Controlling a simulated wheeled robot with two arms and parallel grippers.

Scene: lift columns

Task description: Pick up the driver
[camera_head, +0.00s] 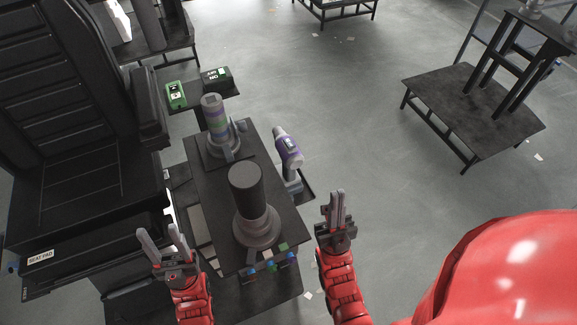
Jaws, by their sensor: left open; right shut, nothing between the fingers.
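The driver (288,149), a purple and grey power tool, stands at the right edge of the dark table, its head up and its base low beside the table edge. My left gripper (162,243) is open and empty at the lower left, left of the table's front part. My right gripper (337,205) is shut with nothing in it, below and to the right of the driver and apart from it.
On the dark table (205,181) stand a black cylinder on a round grey base (246,196) and a banded column (214,116). A black seat (70,180) fills the left. Open floor (370,150) lies to the right, with a low table (440,90) beyond.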

